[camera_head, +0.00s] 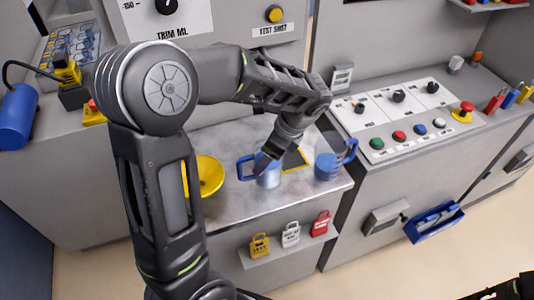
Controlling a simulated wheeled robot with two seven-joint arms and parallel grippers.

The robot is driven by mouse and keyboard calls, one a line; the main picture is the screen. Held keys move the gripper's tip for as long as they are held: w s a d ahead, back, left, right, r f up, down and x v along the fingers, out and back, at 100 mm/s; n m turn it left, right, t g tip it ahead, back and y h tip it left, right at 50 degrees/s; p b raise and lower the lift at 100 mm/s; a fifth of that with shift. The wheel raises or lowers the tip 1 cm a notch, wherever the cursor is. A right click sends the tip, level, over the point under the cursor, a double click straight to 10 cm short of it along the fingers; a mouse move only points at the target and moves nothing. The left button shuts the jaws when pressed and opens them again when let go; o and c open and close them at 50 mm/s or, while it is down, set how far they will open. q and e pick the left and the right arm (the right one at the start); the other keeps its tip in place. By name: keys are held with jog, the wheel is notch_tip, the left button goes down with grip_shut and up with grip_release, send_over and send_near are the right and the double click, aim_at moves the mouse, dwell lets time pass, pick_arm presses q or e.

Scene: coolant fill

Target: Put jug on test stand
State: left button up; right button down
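A blue-grey jug (269,180) with a blue handle on its left stands on the grey worktop (230,215). A second blue-grey jug (327,168) with a blue handle on its right stands near the worktop's right edge. A dark pad with a yellow border (296,160) lies between and behind them, partly covered by my arm; I cannot tell if it is the test stand. My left gripper (266,163) points down at the first jug's top and handle side. Its fingertips overlap the jug, so its grip is unclear. My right gripper does not show clearly; only dark arm parts appear bottom right.
A yellow round dish (205,176) is on the worktop behind my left arm. A button panel (400,122) stands at the right. Padlocks (291,236) hang on the front ledge. A blue bin (434,222) is lower right. The front of the worktop is clear.

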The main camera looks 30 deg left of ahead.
pick_arm(q)
jog(key=o, duration=2)
jog(key=shift+f, duration=0.1)
jog(key=v, duration=0.8)
jog(key=shift+w+r, duration=0.1)
jog(key=shift+r, duration=0.3)
jog(key=p+v, duration=0.2)
jog(key=v, duration=0.1)
jog(key=shift+d+r, duration=0.15)
jog(key=shift+r, duration=0.15)
